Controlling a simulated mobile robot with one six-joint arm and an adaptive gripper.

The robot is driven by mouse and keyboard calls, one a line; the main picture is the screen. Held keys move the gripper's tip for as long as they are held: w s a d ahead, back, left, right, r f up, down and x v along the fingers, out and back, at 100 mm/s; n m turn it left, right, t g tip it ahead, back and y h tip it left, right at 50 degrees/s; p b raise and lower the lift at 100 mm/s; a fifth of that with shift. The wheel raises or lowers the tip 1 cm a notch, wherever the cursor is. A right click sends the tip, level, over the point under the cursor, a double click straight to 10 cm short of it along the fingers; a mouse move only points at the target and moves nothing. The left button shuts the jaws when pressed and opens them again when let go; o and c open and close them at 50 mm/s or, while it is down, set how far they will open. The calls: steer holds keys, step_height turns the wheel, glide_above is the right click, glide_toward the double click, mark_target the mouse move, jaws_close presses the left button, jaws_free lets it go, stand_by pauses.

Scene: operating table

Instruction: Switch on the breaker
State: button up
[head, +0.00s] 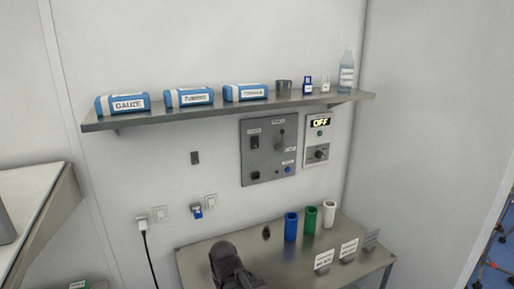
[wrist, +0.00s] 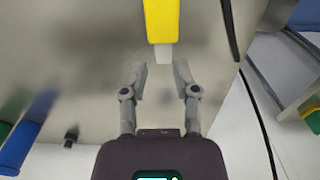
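A grey wall panel (head: 268,149) carries a black switch (head: 254,142), a small lever (head: 281,144), a dark knob (head: 255,175) and a blue button (head: 288,169). Its labels are too small to read, so I cannot tell which control is the breaker. A lighter panel (head: 318,138) beside it has a lit display reading OFF (head: 320,122) and a round black knob (head: 320,154). My gripper (wrist: 160,82) is open in the wrist view, its two fingers apart. A yellow object (wrist: 161,20) with a pale tip (wrist: 163,53) shows beyond the fingertips, not gripped. My dark arm stands low, below the panels, in the head view.
A metal table (head: 215,246) holds blue (head: 290,227), green (head: 310,221) and white (head: 328,214) cylinders and small label cards (head: 348,250). A shelf (head: 225,110) with packs and bottles juts out above the panels. A black cable (head: 150,260) hangs from a socket at left.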

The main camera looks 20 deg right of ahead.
steer(key=shift+w+d, duration=0.2)
steer(key=shift+w, duration=0.1)
jaws_close()
steer(key=w+d+t, duration=0.2)
steer(key=w, duration=0.1)
steer(key=w+d+r+m+t+h, duration=0.1)
steer(key=w+d, duration=0.1)
steer(key=w, duration=0.1)
steer(key=w+d+m+t+b, duration=0.1)
steer(key=w+d+t, duration=0.1)
steer(key=w, duration=0.2)
steer(key=shift+d+r+t+h, duration=0.25)
steer(key=shift+d+t+h, duration=0.05)
steer(key=shift+d+h, duration=0.1)
steer(key=w+d+r+m+t+h, duration=0.2)
steer(key=w+d+r+t, duration=0.45)
steer(key=w+d, duration=0.25)
steer(key=d+r+n+t+y+b, duration=0.1)
steer(key=d+r+t, duration=0.3)
steer(key=r, duration=0.5)
steer(key=d+r+n+t+y+b, duration=0.1)
steer(key=d+r+n+t+y, duration=0.1)
steer(key=d+r+t, duration=0.3)
steer(key=shift+s+r+n+t+y+b, duration=0.15)
steer(key=shift+r+n+t+y+b, duration=0.3)
steer(key=shift+r+t, duration=1.7)
